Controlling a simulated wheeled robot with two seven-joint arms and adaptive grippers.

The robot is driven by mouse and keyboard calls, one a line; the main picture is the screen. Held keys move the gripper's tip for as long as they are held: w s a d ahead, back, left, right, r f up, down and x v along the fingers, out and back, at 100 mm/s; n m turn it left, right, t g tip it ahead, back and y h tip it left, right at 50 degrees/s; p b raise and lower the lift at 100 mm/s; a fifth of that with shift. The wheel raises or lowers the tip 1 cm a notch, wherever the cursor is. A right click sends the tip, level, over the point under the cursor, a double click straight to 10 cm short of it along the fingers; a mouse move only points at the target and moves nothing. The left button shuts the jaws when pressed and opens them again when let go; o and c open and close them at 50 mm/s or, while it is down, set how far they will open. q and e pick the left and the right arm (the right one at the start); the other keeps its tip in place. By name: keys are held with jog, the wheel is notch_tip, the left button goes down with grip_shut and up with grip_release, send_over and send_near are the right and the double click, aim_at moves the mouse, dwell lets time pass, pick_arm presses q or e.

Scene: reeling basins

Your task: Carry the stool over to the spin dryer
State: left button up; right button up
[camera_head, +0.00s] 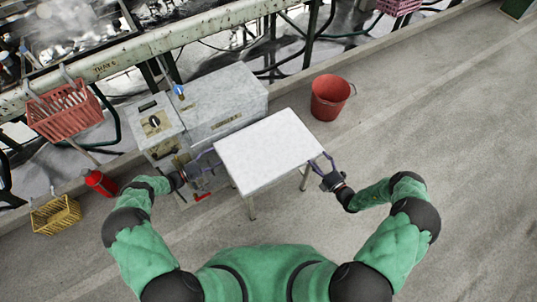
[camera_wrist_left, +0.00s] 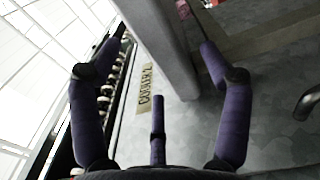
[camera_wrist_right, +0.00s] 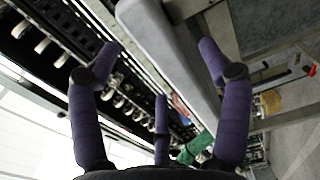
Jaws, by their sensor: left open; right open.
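The stool (camera_head: 268,150) has a pale rectangular top and thin legs and stands upright on the floor in front of me. My left gripper (camera_head: 207,158) is open at the stool's left edge. In the left wrist view the stool's grey edge (camera_wrist_left: 163,45) lies between the spread fingers. My right gripper (camera_head: 321,163) is open at the right edge. In the right wrist view the stool's edge (camera_wrist_right: 165,50) passes between its fingers. A grey boxy machine (camera_head: 225,98) with a dial panel stands behind the stool; I cannot tell whether it is the spin dryer.
A red bucket (camera_head: 330,97) stands behind the stool to the right. A red basket (camera_head: 64,110) hangs from the rail. The floor at right is clear.

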aim_at(232, 149)
pick_arm(q)
jog(key=x, duration=0.9)
jog(key=shift+d, duration=0.1)
pick_arm(e)
jog(key=x, duration=0.9)
pick_arm(q)
grip_shut()
pick_arm(e)
grip_shut()
pick_arm(q)
jog(key=shift+w+r, duration=0.1)
jog(key=shift+r, duration=0.05)
pick_arm(e)
jog(key=shift+w+r, duration=0.15)
jog(key=shift+r, duration=0.05)
